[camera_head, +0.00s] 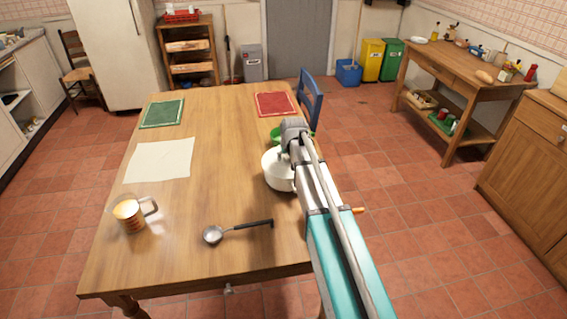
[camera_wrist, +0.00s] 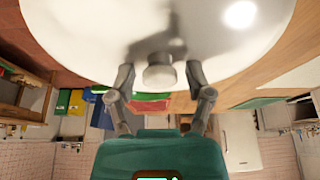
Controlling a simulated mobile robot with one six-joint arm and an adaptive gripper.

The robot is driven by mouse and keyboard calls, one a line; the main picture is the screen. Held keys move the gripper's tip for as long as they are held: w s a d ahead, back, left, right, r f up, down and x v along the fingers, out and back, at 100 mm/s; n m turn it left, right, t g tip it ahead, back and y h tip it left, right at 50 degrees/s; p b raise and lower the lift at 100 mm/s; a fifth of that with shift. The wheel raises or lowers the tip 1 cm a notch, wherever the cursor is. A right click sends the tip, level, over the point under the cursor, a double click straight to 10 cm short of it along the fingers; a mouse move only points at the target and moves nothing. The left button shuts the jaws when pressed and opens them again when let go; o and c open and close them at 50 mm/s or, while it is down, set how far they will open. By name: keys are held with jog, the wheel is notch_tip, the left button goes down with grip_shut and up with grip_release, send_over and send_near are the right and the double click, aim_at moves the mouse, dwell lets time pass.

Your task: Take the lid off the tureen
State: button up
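The white tureen (camera_head: 275,172) stands near the right edge of the wooden table, partly hidden by my arm. In the wrist view its white lid (camera_wrist: 90,25) fills the top, with a round knob (camera_wrist: 159,76) at the middle. My gripper (camera_wrist: 160,80) is open, one finger on either side of the knob, with a gap showing on both sides. Nothing is held. In the head view my arm hides the gripper's fingers and the knob.
On the table (camera_head: 215,190) are a ladle (camera_head: 214,234), a mug (camera_head: 131,215), a cream mat (camera_head: 160,160), a green mat (camera_head: 162,113) and a red mat (camera_head: 276,104). A green object (camera_head: 276,134) lies behind the tureen. A blue chair (camera_head: 311,97) stands at the right. The table's middle is clear.

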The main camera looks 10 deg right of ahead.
grip_shut()
jog(key=shift+r, duration=0.2)
notch_tip(320, 180, up, 2)
jog(key=p, duration=0.2)
jog(key=shift+p, duration=0.3)
jog(key=s+d+r+p, duration=0.9)
jog(key=s+r+p, duration=0.1)
jog(key=shift+d+r, duration=0.3)
jog(key=shift+d, duration=0.05)
dwell(0.5)
